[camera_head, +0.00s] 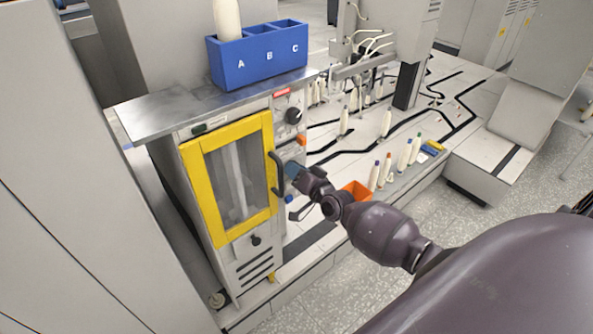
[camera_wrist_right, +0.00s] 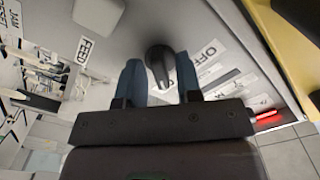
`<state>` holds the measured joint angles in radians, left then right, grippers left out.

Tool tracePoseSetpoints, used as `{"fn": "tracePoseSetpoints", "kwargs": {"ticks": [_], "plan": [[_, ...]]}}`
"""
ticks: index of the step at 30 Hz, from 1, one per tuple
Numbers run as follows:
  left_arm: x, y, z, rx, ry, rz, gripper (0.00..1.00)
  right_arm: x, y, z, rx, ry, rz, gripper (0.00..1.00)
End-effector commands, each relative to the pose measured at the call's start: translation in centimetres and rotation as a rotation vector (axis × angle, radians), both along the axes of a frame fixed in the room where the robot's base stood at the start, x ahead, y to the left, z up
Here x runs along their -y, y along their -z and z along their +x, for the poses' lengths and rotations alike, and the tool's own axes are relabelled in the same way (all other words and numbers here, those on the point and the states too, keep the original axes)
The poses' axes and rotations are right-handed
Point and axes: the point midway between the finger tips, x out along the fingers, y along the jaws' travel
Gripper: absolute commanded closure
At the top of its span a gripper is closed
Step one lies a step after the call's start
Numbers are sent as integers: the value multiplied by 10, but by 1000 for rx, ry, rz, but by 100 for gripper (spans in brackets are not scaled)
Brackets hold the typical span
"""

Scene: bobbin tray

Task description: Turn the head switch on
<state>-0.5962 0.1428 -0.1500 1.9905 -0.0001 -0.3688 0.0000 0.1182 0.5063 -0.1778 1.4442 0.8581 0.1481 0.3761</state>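A black rotary knob (camera_wrist_right: 160,62) stands out from the grey panel in the right wrist view, with an OFF label (camera_wrist_right: 206,53) to its right. Its pointed end is toward the bottom of that view. My right gripper (camera_wrist_right: 160,75) is open, with its blue fingers on either side of the knob; I cannot tell if they touch it. In the head view my right gripper (camera_head: 291,171) is at the machine's side panel, beside the yellow door, and hides what is at its tips. My left gripper is not in view.
The yellow-framed door (camera_head: 191,165) and its dark handle (camera_head: 277,172) are close to my right gripper. Another black knob (camera_head: 293,115) is higher on the panel. A blue bin marked A, B, C (camera_head: 230,72) stands on top. A FEED label (camera_wrist_right: 85,50) and red light (camera_wrist_right: 268,115) flank the knob.

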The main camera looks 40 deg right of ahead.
Motion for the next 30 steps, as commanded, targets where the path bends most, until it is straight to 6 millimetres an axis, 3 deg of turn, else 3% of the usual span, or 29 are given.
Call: {"fn": "tracePoseSetpoints", "kwargs": {"ticks": [14, 30], "plan": [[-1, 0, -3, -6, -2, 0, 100, 1, -1, -9, 2, 0, -3, 61], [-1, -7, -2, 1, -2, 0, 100, 8, 0, -93, 0, 1, -4, 61]]}}
